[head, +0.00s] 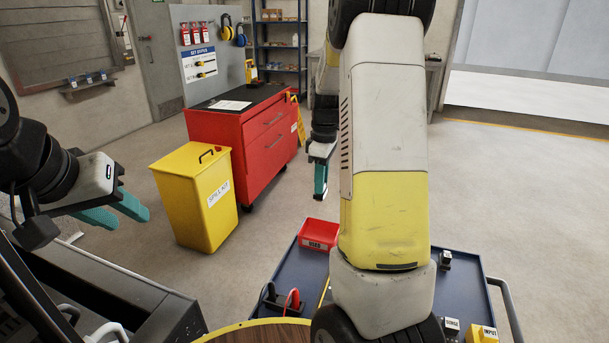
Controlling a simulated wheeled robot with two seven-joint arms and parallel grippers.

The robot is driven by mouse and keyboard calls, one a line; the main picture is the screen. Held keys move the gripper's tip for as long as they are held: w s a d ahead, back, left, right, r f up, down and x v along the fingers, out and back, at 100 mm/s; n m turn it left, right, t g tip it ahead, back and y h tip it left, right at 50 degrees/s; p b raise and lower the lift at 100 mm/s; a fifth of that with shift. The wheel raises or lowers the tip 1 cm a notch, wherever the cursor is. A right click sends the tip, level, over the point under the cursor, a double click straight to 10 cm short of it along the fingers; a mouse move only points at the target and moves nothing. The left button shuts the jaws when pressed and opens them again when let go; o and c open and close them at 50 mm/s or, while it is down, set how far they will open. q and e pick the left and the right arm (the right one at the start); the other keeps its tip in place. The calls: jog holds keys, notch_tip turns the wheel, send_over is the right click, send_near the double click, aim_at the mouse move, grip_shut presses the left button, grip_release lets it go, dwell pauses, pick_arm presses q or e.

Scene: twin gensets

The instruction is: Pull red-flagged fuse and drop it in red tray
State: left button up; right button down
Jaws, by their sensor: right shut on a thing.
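A red tray (319,235) with a label that seems to read USED sits at the far edge of the blue cart. My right gripper (321,190) has teal fingers pointing down. It is beyond the tray in the picture and appears higher, apart from it. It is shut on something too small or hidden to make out. I cannot identify a red-flagged fuse in this view. My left gripper (132,220) is at the left, its teal fingers apart and empty, far from the tray.
My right arm hides much of the blue cart (277,252). A black block with a red loop (292,297) and a yellow INPUT block (482,335) are on the cart. A yellow spill-kit bin (190,205) and red cabinet (230,130) stand beyond. Floor at right is clear.

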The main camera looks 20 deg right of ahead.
notch_tip(320, 180, down, 9)
jog(key=shift+f, duration=0.2)
dwell(0.6)
jog(key=shift+s, duration=0.1)
jog(key=c, duration=1.1)
grip_release()
jog(key=shift+o, duration=0.2)
jog(key=shift+r, duration=0.1)
